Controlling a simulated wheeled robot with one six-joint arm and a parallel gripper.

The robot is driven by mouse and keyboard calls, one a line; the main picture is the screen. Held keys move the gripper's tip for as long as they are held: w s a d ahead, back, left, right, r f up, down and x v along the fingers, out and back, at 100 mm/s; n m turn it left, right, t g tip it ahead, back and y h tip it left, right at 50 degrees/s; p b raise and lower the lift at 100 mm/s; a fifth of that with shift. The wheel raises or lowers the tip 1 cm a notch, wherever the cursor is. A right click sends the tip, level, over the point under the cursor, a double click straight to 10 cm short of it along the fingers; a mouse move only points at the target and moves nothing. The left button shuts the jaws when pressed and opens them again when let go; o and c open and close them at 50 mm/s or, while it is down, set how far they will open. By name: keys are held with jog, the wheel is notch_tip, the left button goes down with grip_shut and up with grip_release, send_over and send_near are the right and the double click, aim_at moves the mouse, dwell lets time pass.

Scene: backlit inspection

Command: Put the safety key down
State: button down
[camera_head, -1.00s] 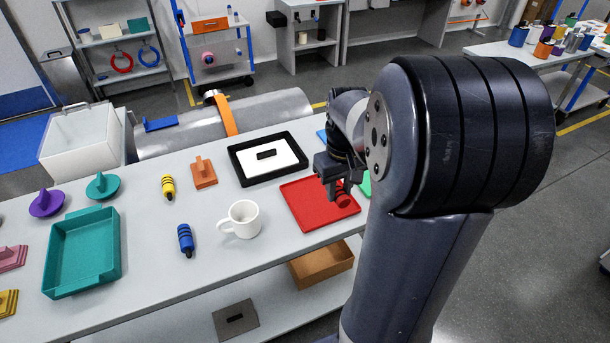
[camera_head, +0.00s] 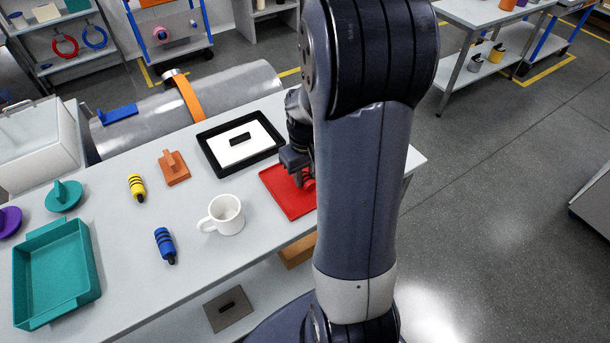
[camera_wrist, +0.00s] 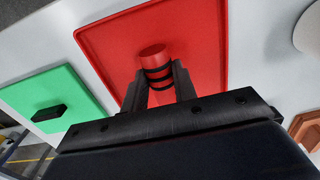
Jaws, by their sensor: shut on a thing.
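The held safety key is a red cylinder with black bands, in the wrist view (camera_wrist: 153,56) and partly in the head view (camera_head: 309,184). My gripper (camera_wrist: 158,80) is shut on it, one finger on each side. In the head view my gripper (camera_head: 300,170) is over the red tray (camera_head: 280,196), whose right part my arm hides. The tray also shows behind the key in the wrist view (camera_wrist: 205,50). I cannot tell whether the key touches the tray.
A white mug (camera_head: 227,216) stands left of the red tray. A black-rimmed white panel (camera_head: 216,152) lies behind it. A blue banded cylinder (camera_head: 165,244) and a yellow one (camera_head: 137,187) are farther left. A green plate (camera_wrist: 62,98) with a black block lies beside the tray.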

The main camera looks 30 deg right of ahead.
aim_at(305, 176)
jog(key=shift+f, duration=0.5)
jog(key=shift+f, duration=0.1)
jog(key=c, duration=1.1)
grip_release()
notch_tip(305, 176, up, 12)
jog(key=shift+r, duration=0.15)
